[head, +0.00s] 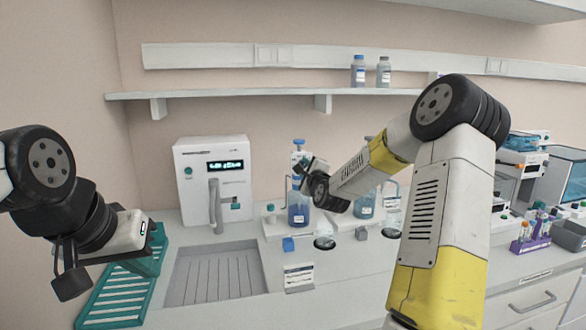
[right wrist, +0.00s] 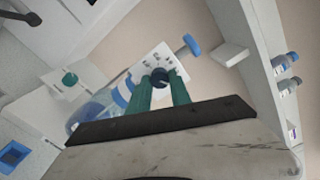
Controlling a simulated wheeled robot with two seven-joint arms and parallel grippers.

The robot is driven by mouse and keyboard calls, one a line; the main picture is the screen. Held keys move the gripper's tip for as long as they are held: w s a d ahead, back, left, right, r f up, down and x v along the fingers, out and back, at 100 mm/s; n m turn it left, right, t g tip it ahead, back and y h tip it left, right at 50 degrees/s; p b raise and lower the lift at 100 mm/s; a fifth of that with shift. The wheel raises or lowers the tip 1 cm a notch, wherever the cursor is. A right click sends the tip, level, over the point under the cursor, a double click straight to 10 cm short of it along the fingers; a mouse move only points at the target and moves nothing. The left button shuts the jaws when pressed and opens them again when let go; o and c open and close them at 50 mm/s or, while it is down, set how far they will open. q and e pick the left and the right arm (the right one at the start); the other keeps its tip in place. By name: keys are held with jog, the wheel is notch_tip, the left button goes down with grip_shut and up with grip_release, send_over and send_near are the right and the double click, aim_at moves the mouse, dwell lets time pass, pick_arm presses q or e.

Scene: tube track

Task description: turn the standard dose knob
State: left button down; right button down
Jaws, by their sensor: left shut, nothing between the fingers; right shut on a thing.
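A dark round knob (right wrist: 160,76), which I take for the standard dose knob, sits on a white panel with small marks in the right wrist view. My right gripper (right wrist: 161,88) has its green fingers closed on the knob, one on either side. In the head view the dispenser bottle (head: 298,212) stands at the centre, and my right wrist and arm cover the knob and fingers. My left gripper (head: 152,243) is shut and empty at the left, over a teal rack; its fingertips are hard to make out.
A white machine with a display (head: 215,160) stands behind a grey sink (head: 215,277). A second blue bottle (head: 365,207) is partly hidden by my right arm. The teal rack (head: 115,300) is at the front left. A shelf (head: 240,94) runs above.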

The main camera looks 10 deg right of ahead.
jog(key=shift+f, duration=0.1)
dwell(0.4)
jog(key=c, duration=1.2)
grip_release()
jog(key=s, duration=0.7)
jog(key=shift+s+d, duration=0.15)
jog(key=shift+s, duration=0.25)
